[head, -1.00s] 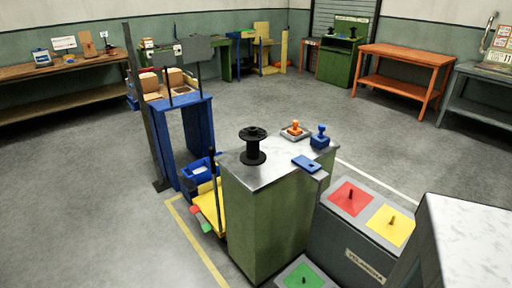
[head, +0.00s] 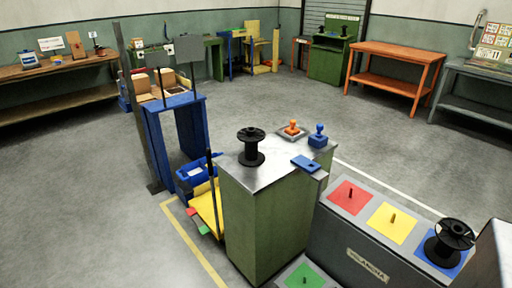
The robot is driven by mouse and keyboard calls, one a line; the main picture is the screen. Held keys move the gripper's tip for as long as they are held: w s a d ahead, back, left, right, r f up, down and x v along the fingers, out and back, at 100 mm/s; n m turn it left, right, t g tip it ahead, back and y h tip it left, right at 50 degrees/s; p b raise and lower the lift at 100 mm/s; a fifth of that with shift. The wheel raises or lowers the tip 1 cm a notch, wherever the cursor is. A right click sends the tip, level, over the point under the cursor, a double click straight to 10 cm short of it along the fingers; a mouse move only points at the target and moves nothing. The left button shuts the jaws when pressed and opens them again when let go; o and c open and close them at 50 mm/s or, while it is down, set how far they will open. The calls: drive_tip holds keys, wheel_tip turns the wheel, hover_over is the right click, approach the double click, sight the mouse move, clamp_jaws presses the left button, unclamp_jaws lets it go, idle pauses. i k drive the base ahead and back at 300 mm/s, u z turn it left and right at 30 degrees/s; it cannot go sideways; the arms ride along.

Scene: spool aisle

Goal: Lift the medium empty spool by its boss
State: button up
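A black spool (head: 250,147) stands upright on the metal top of a green cabinet (head: 265,225), near the middle of the head view. Its core looks bare. A second black spool (head: 449,242) stands on the blue square of a grey bench (head: 335,237) at the lower right, and it also looks empty. I cannot tell from this view which spool is the medium one. My gripper is not in view.
The cabinet top also holds an orange-handled piece (head: 292,130), a blue-knobbed piece (head: 318,137) and a blue plate (head: 306,163). The bench has red (head: 349,197), yellow (head: 391,223) and green (head: 304,277) pegged squares, without spools.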

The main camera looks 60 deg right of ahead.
sight(251, 158)
drive_tip(key=i, duration=1)
drive_tip(key=z, duration=0.05)
